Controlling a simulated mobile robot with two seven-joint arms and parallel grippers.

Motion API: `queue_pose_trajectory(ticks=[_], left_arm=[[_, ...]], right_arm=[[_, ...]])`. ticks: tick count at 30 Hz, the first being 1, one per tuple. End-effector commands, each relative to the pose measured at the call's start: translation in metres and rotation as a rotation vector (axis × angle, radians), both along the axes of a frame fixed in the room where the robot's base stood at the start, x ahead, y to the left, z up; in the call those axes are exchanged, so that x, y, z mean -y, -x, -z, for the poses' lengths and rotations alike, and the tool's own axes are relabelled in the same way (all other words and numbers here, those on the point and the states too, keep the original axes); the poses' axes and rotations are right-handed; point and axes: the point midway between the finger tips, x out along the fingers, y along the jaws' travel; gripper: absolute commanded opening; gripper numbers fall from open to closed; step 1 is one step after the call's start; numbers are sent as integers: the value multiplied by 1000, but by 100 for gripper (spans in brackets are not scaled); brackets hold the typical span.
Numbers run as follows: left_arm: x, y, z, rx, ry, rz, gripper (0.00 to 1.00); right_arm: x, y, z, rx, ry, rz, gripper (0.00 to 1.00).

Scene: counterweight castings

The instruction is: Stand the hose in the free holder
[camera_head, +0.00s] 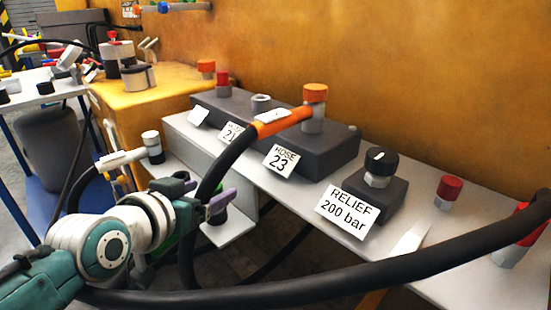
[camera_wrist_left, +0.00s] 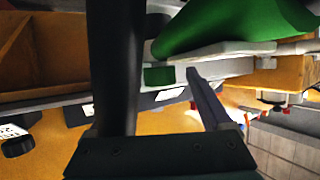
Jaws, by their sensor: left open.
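A black hose with an orange end sleeve (camera_head: 283,121) reaches an orange-capped fitting (camera_head: 314,105) on the dark block, behind the "HOSE 23" label. The hose bends down past my left gripper (camera_head: 207,200). My left gripper is open, its purple finger beside the hose. In the left wrist view a thick black length (camera_wrist_left: 116,60), apparently hose, runs left of the purple finger (camera_wrist_left: 207,98) and hides the other side; I cannot tell whether it lies between the fingers. A white bracket (camera_head: 236,229) with a dark cup, possibly a holder, is just behind the gripper, partly hidden. My right gripper is not in view.
Another thick black hose (camera_head: 400,271) crosses the foreground to a red-topped fitting (camera_head: 507,255) at right. A relief knob (camera_head: 381,163) stands on the grey shelf. A green object (camera_wrist_left: 240,25) is close above in the wrist view. A yellow box (camera_head: 150,98) stands at left.

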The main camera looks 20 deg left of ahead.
Motion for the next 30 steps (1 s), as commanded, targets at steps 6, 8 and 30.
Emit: queue_pose_trajectory(ticks=[6, 8, 30], left_arm=[[5, 42, -20, -2, 1, 0, 82], [6, 51, -25, -1, 1, 0, 82], [9, 74, -33, 3, 1, 0, 82]], right_arm=[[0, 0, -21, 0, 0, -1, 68], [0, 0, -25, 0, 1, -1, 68], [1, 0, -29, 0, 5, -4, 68]])
